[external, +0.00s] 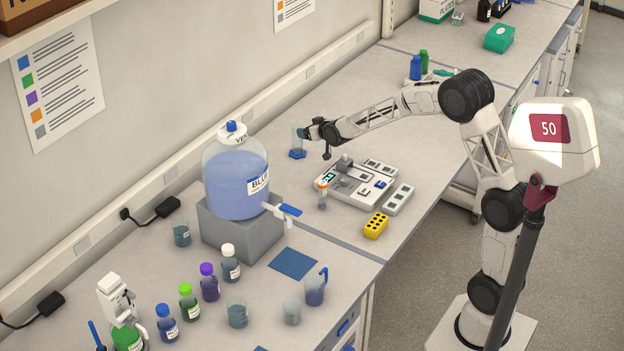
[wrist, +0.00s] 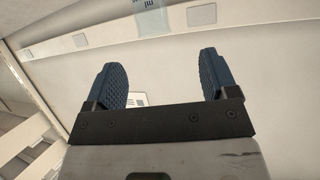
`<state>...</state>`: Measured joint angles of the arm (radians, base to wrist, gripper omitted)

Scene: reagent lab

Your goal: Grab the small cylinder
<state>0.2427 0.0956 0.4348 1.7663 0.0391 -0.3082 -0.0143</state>
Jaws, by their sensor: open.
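A small clear cylinder (external: 298,138) with a blue foot stands upright on the bench near the wall. My gripper (external: 312,134) is just to its right in the external view, close to its upper part; whether they touch cannot be told there. In the wrist view, my gripper (wrist: 162,78) has its two blue ribbed fingers spread wide with nothing between them. Part of the cylinder (wrist: 152,18), with "ml" lettering, shows at the top edge of that view, beyond the fingertips. The rest of it is out of that frame.
A grey device (external: 355,185) with an orange-capped tube (external: 322,195) in front stands nearby, with a yellow block (external: 376,226) beside it. A large blue carboy (external: 236,180) sits on a grey block to the left. Bench around the cylinder's foot is clear.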

